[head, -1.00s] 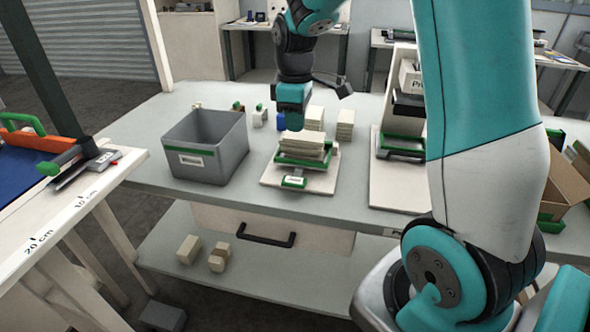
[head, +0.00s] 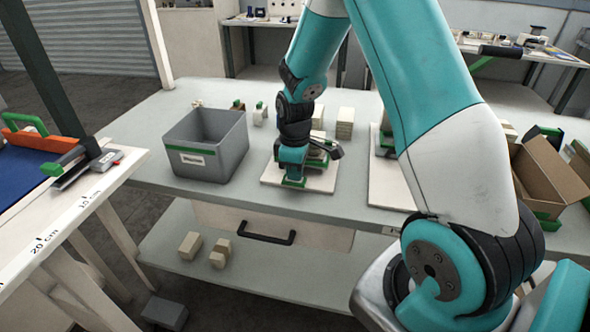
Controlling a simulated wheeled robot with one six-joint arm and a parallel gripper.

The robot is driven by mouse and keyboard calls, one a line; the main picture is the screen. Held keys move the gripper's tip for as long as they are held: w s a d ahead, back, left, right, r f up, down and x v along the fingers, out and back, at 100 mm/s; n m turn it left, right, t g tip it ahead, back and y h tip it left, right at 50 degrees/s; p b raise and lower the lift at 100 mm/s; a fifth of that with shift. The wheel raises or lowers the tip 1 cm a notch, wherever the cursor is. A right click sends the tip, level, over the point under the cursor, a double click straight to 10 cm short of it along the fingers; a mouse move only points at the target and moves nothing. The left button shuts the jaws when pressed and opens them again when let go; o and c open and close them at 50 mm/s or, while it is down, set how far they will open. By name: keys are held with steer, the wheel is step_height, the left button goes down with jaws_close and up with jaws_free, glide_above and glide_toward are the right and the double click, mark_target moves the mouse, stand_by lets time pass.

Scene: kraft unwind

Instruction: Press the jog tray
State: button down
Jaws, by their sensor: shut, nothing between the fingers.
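The jog tray (head: 318,162) sits on a white base plate (head: 322,181) on the grey bench. It is green, and most of it and its stack of blocks is hidden behind my arm. My gripper (head: 292,174) points down over the front left part of the plate, at the green-edged front piece (head: 294,183). It is shut and holds nothing. Its fingertips are too hidden to tell whether they touch that piece.
A grey bin (head: 205,150) stands left of the plate. Pale stacks (head: 345,122) stand behind it. Another white plate (head: 388,188) is to the right, partly behind my arm. An open cardboard box (head: 548,178) is at the far right.

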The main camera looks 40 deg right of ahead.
step_height(320, 180, down, 3)
steer(key=shift+s+a+r+b, duration=0.1)
steer(key=shift+r+b, duration=0.05)
steer(key=shift+b, duration=0.65)
steer(key=shift+s, duration=0.2)
steer(key=shift+a, duration=0.1)
steer(key=shift+r+p, duration=0.35)
steer(key=shift+p, duration=0.15)
step_height(320, 180, up, 14)
steer(key=p, duration=0.1)
steer(key=shift+s+a+p, duration=0.2)
steer(key=shift+a+p, duration=0.2)
steer(key=shift+a, duration=0.05)
